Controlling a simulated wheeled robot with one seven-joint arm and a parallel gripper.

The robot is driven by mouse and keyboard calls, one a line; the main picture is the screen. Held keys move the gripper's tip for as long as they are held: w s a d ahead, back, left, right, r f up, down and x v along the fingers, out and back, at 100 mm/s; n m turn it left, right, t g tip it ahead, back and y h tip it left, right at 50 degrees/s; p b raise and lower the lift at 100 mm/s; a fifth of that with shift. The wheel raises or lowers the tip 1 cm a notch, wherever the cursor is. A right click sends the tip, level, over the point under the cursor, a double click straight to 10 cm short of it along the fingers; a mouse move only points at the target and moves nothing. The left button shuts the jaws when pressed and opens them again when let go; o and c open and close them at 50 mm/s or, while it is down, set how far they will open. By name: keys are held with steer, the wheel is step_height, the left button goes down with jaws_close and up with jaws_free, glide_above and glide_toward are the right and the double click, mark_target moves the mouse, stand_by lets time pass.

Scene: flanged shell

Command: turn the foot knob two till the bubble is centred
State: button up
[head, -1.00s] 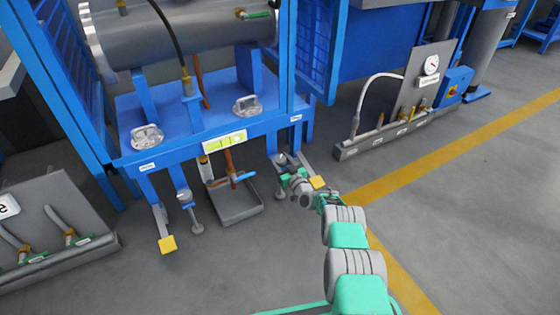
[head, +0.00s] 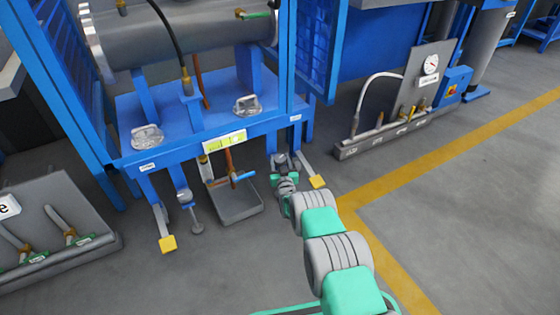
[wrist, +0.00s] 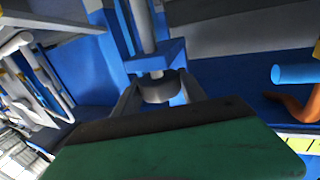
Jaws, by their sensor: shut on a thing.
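The foot knob (wrist: 160,88), a round grey disc on a threaded stem below a blue bracket, sits between my gripper's fingers in the wrist view. My gripper (wrist: 158,94) is shut on it, with one finger on each side. In the head view my gripper (head: 282,170) is at the right front foot of the blue stand, and largely hides the knob. The yellow-green level strip (head: 225,141) is on the stand's front edge. Its bubble is too small to make out. The small tags near the feet are not legible.
Another foot knob (head: 185,197) is at the left front leg. Yellow-ended pedals (head: 168,243) and (head: 317,181) stick out beside the feet. A grey tray (head: 238,206) lies under an orange pipe with a blue handle (head: 242,177).

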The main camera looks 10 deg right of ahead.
mark_target(279, 164)
steer(key=shift+m+g+h, duration=0.5)
steer(key=shift+m+h, duration=1.5)
steer(key=shift+h, duration=1.2)
steer(key=o, duration=1.4)
steer(key=shift+c, duration=0.2)
steer(key=shift+s+a+r+p, duration=0.1)
steer(key=shift+s+p, duration=0.2)
steer(key=p+v, duration=0.4)
steer(key=v, duration=0.2)
steer(key=shift+a+r, duration=0.1)
steer(key=shift+r, duration=0.05)
steer(key=shift+s+a+f, duration=0.1)
steer(key=shift+s+f, duration=0.1)
steer(key=shift+s, duration=0.25)
